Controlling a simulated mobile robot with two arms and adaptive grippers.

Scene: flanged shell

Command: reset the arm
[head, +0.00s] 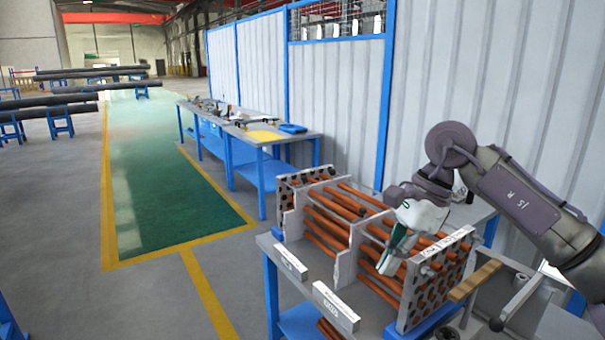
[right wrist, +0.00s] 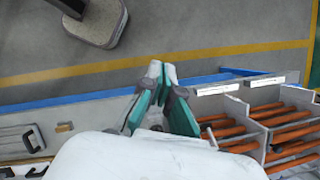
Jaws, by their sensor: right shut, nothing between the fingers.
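My right gripper (head: 391,262) reaches in from the right in the head view, pointing down in front of the tube bundle. Its fingers are shut with nothing between them. The right wrist view shows the same gripper (right wrist: 156,72) with its teal fingers together, above the table's front edge and the floor. The tube bundle (head: 345,225), copper-coloured tubes held in grey perforated plates, stands on the table (head: 312,272); it shows at the right of the right wrist view (right wrist: 285,133). My left gripper is not in view.
Two white label blocks (head: 336,306) (head: 290,263) stand along the table's front edge. A wooden-handled tool (head: 475,281) and a grey container (head: 525,300) are at the right. A blue workbench (head: 262,140) with tools stands farther back. The green floor lane (head: 160,180) is clear.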

